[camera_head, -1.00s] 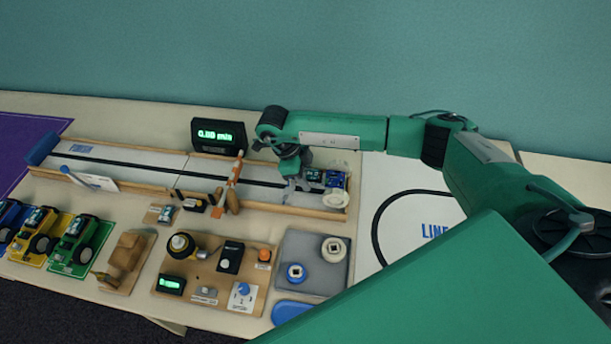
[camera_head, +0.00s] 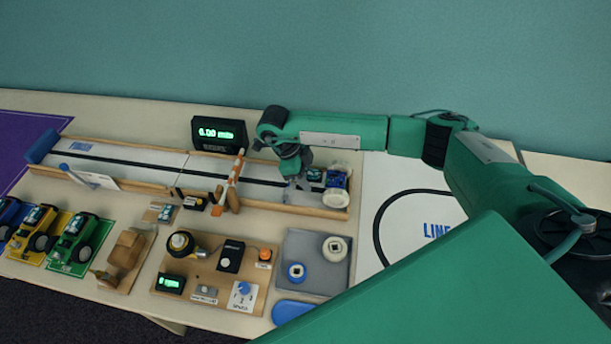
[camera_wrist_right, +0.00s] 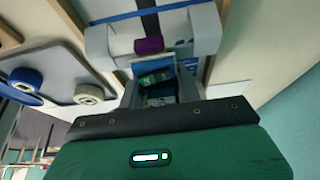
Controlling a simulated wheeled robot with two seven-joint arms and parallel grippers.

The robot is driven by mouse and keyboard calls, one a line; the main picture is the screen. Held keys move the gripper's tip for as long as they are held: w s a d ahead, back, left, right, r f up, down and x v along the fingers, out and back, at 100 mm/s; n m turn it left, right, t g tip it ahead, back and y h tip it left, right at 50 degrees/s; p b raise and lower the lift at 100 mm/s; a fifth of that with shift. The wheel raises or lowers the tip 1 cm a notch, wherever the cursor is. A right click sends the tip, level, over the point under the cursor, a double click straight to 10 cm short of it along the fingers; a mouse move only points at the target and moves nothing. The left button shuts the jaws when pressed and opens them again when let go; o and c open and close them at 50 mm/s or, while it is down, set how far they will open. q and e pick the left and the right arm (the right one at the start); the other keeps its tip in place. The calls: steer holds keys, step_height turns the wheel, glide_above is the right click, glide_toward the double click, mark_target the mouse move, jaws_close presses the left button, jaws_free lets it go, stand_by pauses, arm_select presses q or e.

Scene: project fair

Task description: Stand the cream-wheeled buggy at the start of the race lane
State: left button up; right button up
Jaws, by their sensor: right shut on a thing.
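The cream-wheeled buggy (camera_head: 334,181) has a blue body and cream wheels. It is at the right end of the race lane (camera_head: 262,195), a long white strip with a black centre line and wooden side walls. My right gripper (camera_head: 305,182) is down at the buggy's left end and shut on it. In the right wrist view the buggy (camera_wrist_right: 157,76), with a small green part, shows between the grey fingers of my right gripper (camera_wrist_right: 152,38). The fingers hide part of it. I cannot tell whether its wheels touch the lane. My left gripper is not in view.
An orange-and-white gate post (camera_head: 235,180) stands beside the lane, left of the buggy. A black timer (camera_head: 219,135) stands behind it. A grey tray (camera_head: 300,246) with a cream and a blue wheel lies in front. Several buggies (camera_head: 72,243) stand at the left.

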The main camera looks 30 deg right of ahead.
steer(key=shift+s+d+f, duration=0.1)
steer(key=shift+d+f, duration=0.05)
steer(key=shift+f, duration=0.05)
steer(key=shift+d+f, duration=0.1)
steer(key=shift+c, duration=0.4)
steer(key=shift+f+b, duration=0.15)
steer(key=shift+b, duration=0.15)
steer(key=shift+c, duration=0.3)
steer(key=o, duration=1.1)
steer(key=shift+s+d, duration=0.15)
steer(key=shift+d, duration=0.05)
steer(key=shift+c, duration=0.2)
steer(key=shift+a, duration=0.1)
